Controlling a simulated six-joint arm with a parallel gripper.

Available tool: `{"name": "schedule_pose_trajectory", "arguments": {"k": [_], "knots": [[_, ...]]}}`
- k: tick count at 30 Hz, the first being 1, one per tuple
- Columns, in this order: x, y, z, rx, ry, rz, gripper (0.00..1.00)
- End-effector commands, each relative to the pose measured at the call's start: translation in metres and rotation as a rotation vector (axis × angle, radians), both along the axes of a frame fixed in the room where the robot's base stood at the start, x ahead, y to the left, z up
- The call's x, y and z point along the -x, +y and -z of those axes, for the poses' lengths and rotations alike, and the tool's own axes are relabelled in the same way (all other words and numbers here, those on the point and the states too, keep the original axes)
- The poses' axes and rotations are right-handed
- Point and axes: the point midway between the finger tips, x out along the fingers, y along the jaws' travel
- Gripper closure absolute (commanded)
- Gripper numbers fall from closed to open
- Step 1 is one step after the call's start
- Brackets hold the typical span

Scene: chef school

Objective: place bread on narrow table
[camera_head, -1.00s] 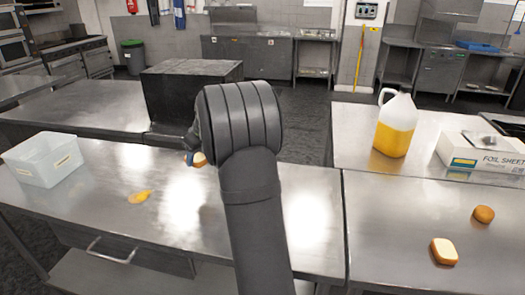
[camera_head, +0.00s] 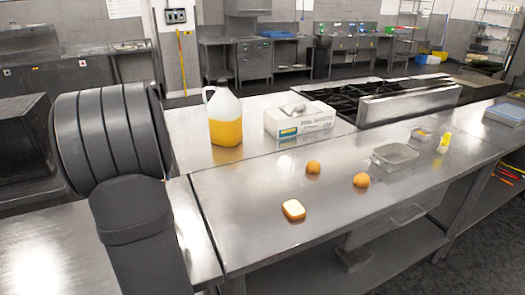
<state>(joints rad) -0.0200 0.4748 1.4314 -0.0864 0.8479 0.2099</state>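A slice of bread (camera_head: 293,210) with a pale top and brown crust lies flat on the long steel table (camera_head: 245,232) right of my arm. I cannot tell which steel surface is the narrow table.
A jug of yellow liquid (camera_head: 225,118) and a foil box (camera_head: 299,121) stand on the table behind. A clear tray (camera_head: 395,157) and a yellow bottle (camera_head: 444,142) stand to the right. A stove (camera_head: 400,100) is behind them. The table's front middle is clear.

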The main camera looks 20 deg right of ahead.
Motion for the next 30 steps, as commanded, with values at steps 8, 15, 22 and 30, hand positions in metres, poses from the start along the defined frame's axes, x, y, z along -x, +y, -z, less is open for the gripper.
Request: {"name": "schedule_pose_trajectory", "arguments": {"k": [8, 15, 22, 30], "knots": [[0.042, -0.151, -0.002, 0.001, 0.001, 0.562, 0.70], [0.104, -0.262, -0.005, 0.001, 0.001, 1.037, 0.70], [0.153, -0.323, -0.008, -0.001, 0.000, 1.336, 0.70], [0.170, -0.340, -0.009, -0.002, 0.000, 1.430, 0.70]]}}
